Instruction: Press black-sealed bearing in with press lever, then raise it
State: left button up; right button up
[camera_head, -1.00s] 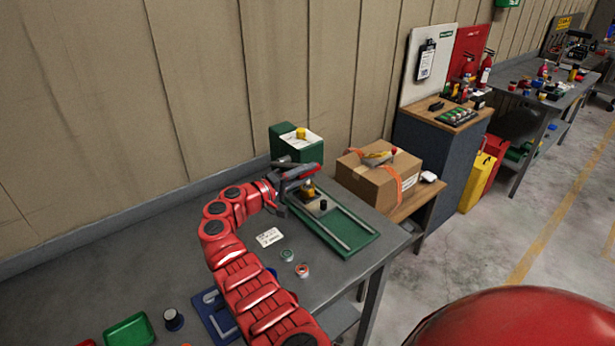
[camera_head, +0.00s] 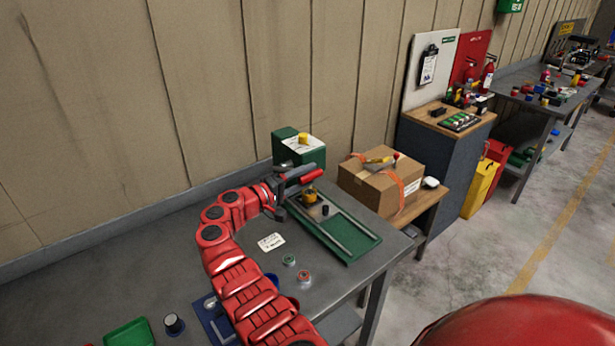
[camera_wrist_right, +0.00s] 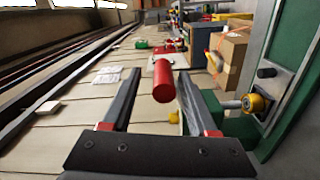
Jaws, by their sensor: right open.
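The green press (camera_head: 312,156) stands at the back of the grey bench, with its green base (camera_head: 362,243) reaching toward the front right. Its red lever handle (camera_head: 312,176) sticks out at my right gripper (camera_head: 306,180). In the right wrist view the handle (camera_wrist_right: 163,80) lies between the two spread fingers of my right gripper (camera_wrist_right: 162,100), with gaps on both sides. A yellow-orange part (camera_head: 309,196) sits below the lever, and a small black cylinder (camera_head: 325,210) stands beside it on the base. I cannot make out the black-sealed bearing. My left gripper is out of view.
A green-ringed part (camera_head: 289,260) and a red-ringed part (camera_head: 304,276) lie on the bench near a white card (camera_head: 271,242). A green tray (camera_head: 128,333) is at the front left. A cardboard box (camera_head: 381,185) stands right of the press. The wall is close behind.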

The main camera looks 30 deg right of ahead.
jog(key=s+a+b, duration=0.1)
jog(key=a+b, duration=0.5)
jog(key=a, duration=1)
jog(key=shift+a, duration=0.25)
jog(key=shift+s+r, duration=0.1)
